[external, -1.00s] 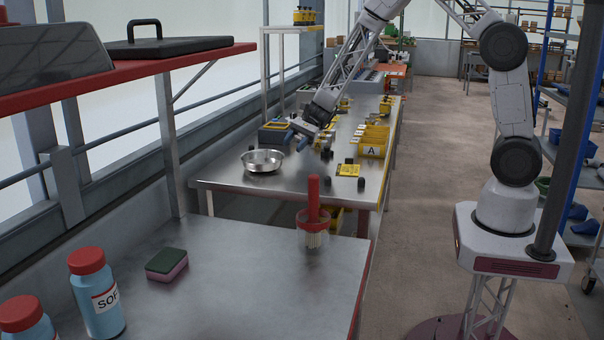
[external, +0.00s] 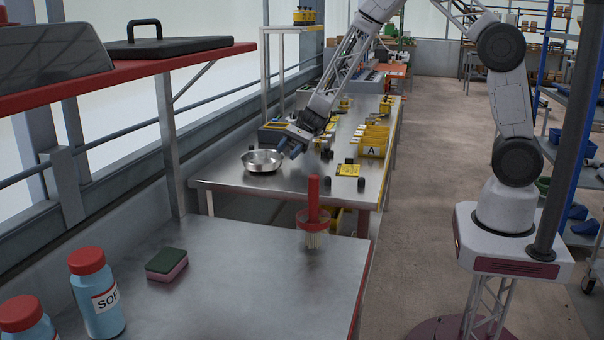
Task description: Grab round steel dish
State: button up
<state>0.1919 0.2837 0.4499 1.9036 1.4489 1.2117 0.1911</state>
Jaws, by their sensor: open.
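The round steel dish (external: 262,162) is a shallow shiny bowl. It sits upright near the left front corner of the far metal table (external: 225,184). My gripper (external: 286,150) is at the right side of the dish, close to its rim and tilted down toward it. The jaws are open with nothing seen between them. At this size I cannot tell whether a finger touches the rim or reaches over it.
Yellow bins marked A (external: 372,147), a yellow card (external: 348,170) and several small black pieces stand right of the dish. A red-handled brush (external: 313,215), a green and pink sponge (external: 167,264) and blue bottles (external: 98,300) are on the near table.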

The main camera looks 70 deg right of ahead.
aim_at(276, 164)
jog(key=shift+x, duration=1.6)
grip_shut()
